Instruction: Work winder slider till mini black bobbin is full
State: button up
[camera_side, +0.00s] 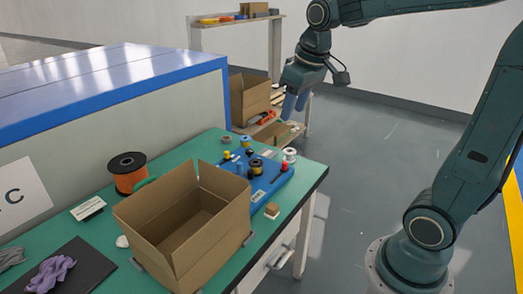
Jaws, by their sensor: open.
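The winder looks like a blue base (273,184) on the green table, with small posts and knobs in yellow, red and blue on it. A small dark bobbin (257,167) sits on it, with yellow below; how much cable it holds is too small to tell. I cannot pick out the slider for sure. My gripper (294,106) hangs in the air above and behind the winder, pointing down, open and apart from everything on the table. A large black spool of orange cable (128,176) stands at the table's left.
An open, empty cardboard box (165,207) stands in front of the winder and hides part of it. A white spool (290,155) and a small block (271,210) are near the right edge of the table (310,174). Shelves with boxes (250,98) stand behind.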

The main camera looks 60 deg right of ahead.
jog(key=w+d+f+g, duration=0.2)
jog(key=w+d+f, duration=0.5)
jog(key=w+d, duration=0.35)
jog(key=m+g, duration=0.1)
send_over(285, 163)
notch_tip(285, 163, down, 12)
jog(key=shift+d+y, duration=0.1)
jog(key=shift+y, duration=0.3)
jog(key=shift+f, duration=0.1)
notch_tip(285, 163, down, 14)
jog(key=shift+r, duration=0.2)
grip_shut()
